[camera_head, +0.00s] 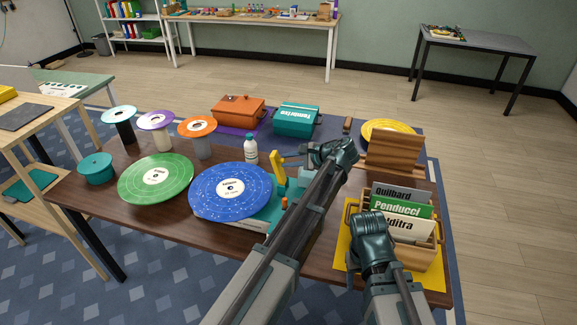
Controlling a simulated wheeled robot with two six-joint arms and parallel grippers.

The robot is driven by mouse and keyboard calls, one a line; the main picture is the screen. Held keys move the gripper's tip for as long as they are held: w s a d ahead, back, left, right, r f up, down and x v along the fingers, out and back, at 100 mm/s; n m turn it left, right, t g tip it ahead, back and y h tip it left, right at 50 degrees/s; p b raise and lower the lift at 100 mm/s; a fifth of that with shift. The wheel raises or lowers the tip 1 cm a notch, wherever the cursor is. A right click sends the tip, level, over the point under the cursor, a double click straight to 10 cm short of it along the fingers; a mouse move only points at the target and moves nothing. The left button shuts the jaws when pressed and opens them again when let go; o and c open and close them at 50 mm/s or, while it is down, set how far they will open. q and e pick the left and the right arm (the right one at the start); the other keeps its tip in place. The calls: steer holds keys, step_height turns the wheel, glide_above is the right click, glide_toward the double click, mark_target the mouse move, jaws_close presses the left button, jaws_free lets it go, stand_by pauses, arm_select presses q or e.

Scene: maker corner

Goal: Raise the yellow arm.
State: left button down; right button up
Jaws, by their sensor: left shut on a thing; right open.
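The yellow arm (278,167) stands raised at an angle at the back right of the teal turntable (262,219). A blue speckled record (230,190) lies on the turntable. My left gripper (312,151) is shut on the upper end of the yellow arm, and its fingers partly hide the hold. My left forearm crosses in front of the turntable's right side. My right gripper (368,222) is open and empty at the front left of the wooden record crate (422,256), covering part of it.
Orange (238,109) and teal (297,120) boxes are behind. A wooden rack (394,150) and yellow disc (388,130) are at the right.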

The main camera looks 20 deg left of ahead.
arm_select(q)
steer(key=shift+d+f+m+t+y+b, duration=0.15)
steer(key=shift+d+f+y+b, duration=0.2)
steer(key=shift+d+y+b, duration=0.9)
steer(key=shift+d+f+m+t+y+b, duration=0.2)
steer(key=shift+f+y+b, duration=0.2)
steer(key=shift+b, duration=1.6)
steer(key=shift+d+f+m+t+y+b, duration=0.15)
steer(key=shift+d+f+y+b, duration=0.4)
steer(key=shift+b, duration=1.1)
steer(key=shift+d+r, duration=0.2)
steer(key=c, duration=0.8)
jaws_free()
steer(key=shift+o, duration=0.2)
steer(key=shift+r, duration=0.1)
